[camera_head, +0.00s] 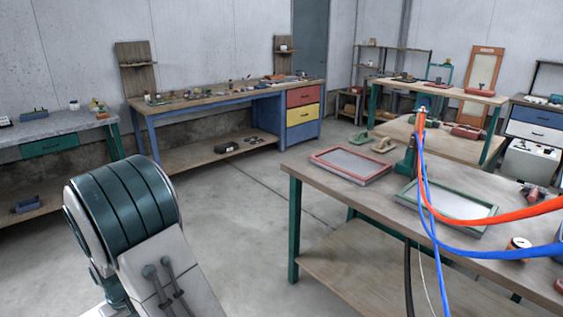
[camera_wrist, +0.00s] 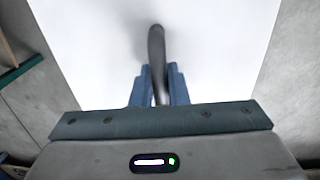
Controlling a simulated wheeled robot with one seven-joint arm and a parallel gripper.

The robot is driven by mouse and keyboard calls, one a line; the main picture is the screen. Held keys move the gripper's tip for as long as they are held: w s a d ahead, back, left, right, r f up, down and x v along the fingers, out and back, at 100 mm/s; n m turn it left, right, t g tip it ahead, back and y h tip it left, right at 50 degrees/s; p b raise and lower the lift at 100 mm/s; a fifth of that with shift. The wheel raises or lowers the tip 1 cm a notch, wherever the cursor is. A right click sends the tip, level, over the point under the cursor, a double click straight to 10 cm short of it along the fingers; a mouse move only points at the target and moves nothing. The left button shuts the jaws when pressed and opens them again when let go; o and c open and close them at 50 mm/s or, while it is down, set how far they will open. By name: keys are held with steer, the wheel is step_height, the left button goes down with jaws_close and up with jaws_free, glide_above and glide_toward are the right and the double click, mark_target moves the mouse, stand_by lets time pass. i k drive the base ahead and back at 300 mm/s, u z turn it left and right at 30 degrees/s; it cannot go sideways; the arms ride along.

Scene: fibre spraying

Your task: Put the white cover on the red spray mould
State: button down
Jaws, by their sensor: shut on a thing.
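My gripper (camera_wrist: 158,84) has blue fingers shut on the dark upright handle (camera_wrist: 156,45) of the white cover. The white cover (camera_wrist: 225,45) fills most of the wrist view, a broad flat sheet beyond my fingers. The red spray mould (camera_head: 337,172), a red frame around a grey panel, lies flat on the wooden table in the head view, with nothing on top of it. My gripper and the cover are not in the head view, so their distance from the mould cannot be told.
A blue workbench (camera_head: 190,98) stands at the back. Bare floor (camera_head: 235,190) lies left of the table.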

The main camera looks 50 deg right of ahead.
mark_target(350, 160)
steer(key=i, duration=1.6)
steer(key=z, duration=1.95)
